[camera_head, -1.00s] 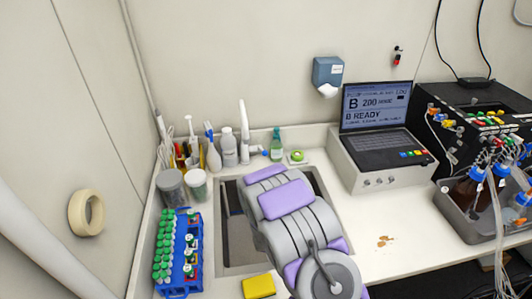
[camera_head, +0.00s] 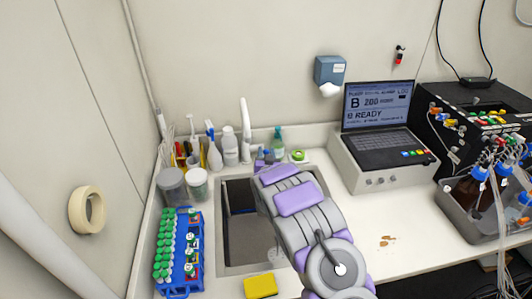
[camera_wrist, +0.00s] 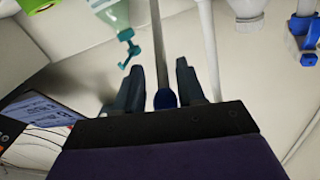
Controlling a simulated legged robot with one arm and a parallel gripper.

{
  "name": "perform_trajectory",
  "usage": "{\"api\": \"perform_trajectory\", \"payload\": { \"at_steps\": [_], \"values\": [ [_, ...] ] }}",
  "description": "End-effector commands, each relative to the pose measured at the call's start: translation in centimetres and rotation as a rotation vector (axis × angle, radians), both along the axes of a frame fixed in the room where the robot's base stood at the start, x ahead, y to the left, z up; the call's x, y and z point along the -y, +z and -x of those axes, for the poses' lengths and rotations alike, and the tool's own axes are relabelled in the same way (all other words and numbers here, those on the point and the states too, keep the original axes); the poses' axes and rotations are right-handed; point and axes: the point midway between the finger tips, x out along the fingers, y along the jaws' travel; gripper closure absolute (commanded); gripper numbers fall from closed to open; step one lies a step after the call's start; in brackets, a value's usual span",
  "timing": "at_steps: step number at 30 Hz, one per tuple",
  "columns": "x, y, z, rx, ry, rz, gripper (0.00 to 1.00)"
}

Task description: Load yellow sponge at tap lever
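The yellow sponge (camera_head: 261,286) lies on the counter at the front edge of the sink, away from my gripper. The white tap (camera_head: 245,132) stands behind the sink. My gripper reaches over the sink to the tap's base; my arm mostly hides it in the head view. In the wrist view my gripper (camera_wrist: 160,68) is open, with two dark fingers apart. A grey rod with a blue end (camera_wrist: 165,98), which looks like the tap lever, shows between the fingers. I cannot tell whether they touch it. No sponge shows between the fingers.
A green bottle (camera_head: 278,146) stands right of the tap, close to my gripper. A white bottle (camera_head: 229,148) stands left of it. A blue tube rack (camera_head: 181,282) is left of the sink (camera_head: 236,268). The laptop station (camera_head: 385,174) is at right.

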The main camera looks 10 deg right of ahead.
Motion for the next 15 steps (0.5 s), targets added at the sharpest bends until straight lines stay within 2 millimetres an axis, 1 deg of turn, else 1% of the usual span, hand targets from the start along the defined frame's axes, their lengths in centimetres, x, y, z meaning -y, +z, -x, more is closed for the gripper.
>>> {"api": "perform_trajectory", "payload": {
  "at_steps": [3, 6, 15],
  "values": [
    [0.11, -0.04, -0.66, 0.001, 0.001, 0.0, 0.61],
    [0.17, 0.02, -0.9, 0.001, 0.001, 0.0, 0.61],
    [0.31, 0.08, -1.03, 0.001, 0.002, -0.001, 0.61]
  ]
}}
